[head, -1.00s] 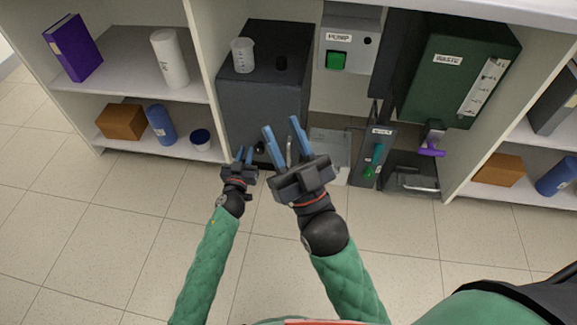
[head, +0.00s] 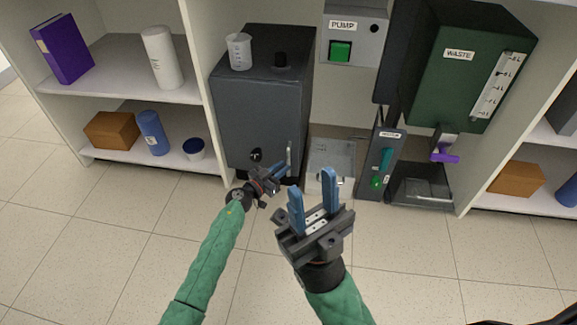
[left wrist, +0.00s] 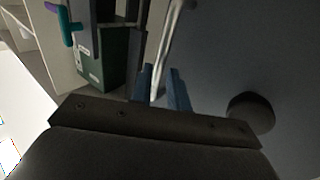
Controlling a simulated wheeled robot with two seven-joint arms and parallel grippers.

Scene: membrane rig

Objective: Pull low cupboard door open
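My left gripper (head: 283,170) is at the handle's lower part. In the left wrist view its blue fingers (left wrist: 160,80) lie either side of the pale handle bar (left wrist: 170,40), with a narrow gap; firm contact is not clear. The knob also shows there (left wrist: 250,111). My right gripper (head: 312,192) is open and empty, in front of the cupboard's right side.
A beaker (head: 239,51) stands on the cupboard top. To the right are a grey pump box (head: 355,32), a slim panel with a teal handle (head: 385,158) and a green waste tank (head: 456,75). Shelves flank both sides. The tiled floor (head: 120,235) in front is clear.

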